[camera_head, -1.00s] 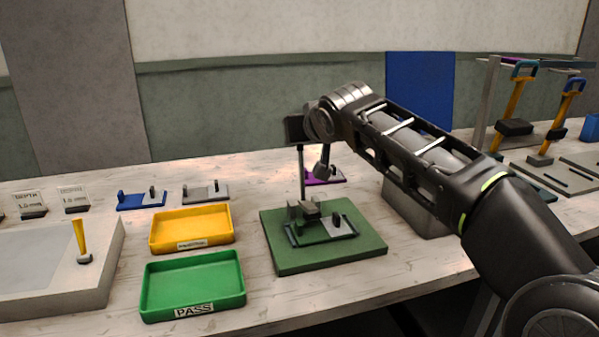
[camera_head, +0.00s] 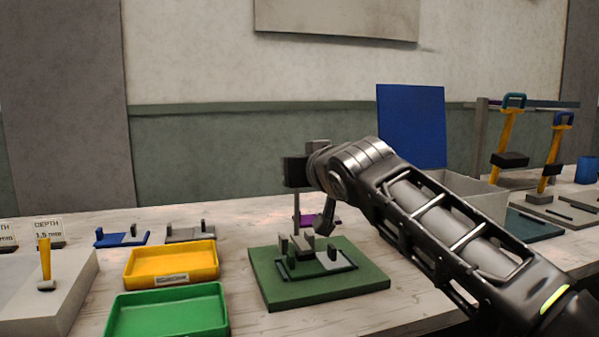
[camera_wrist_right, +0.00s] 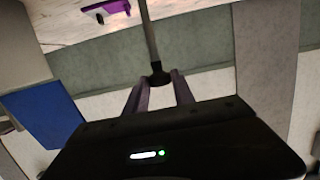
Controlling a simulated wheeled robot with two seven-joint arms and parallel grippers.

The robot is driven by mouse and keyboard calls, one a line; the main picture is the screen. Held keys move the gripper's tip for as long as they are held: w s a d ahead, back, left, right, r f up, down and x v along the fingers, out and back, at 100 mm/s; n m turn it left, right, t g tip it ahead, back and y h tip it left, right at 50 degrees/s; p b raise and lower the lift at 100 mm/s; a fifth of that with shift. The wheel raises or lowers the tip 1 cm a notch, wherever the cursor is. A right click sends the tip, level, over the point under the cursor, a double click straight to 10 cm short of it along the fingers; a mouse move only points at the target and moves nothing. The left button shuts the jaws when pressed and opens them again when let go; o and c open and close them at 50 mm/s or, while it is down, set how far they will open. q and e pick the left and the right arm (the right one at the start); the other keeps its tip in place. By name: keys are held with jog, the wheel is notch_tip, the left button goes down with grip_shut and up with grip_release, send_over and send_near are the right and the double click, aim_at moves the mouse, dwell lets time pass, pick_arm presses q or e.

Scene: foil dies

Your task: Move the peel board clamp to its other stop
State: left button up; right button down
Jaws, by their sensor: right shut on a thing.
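The peel board is a green slab (camera_head: 340,283) on the bench in the head view. A dark frame with small grey blocks (camera_head: 307,243) sits on it. A thin grey upright rod (camera_head: 297,209), apparently the clamp's lever, rises from the back of these blocks. My right gripper (camera_head: 296,172) is at the top of the rod. In the right wrist view the rod (camera_wrist_right: 149,38) ends in a dark knob between the two fingers of my right gripper (camera_wrist_right: 160,88), shut on it. The exact finger contact is partly hidden. My left gripper is not in view.
A yellow tray (camera_head: 171,279) and a green tray (camera_head: 168,325) lie left of the board. A purple fixture (camera_head: 333,219) is behind it; it also shows in the wrist view (camera_wrist_right: 105,10). A grey bin (camera_head: 475,200) and a tool rack (camera_head: 482,130) stand to the right.

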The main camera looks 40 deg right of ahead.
jog(key=c, duration=1.1)
grip_release()
jog(key=shift+s, duration=0.1)
jog(key=shift+v, duration=3.9)
jog(key=shift+a, duration=0.1)
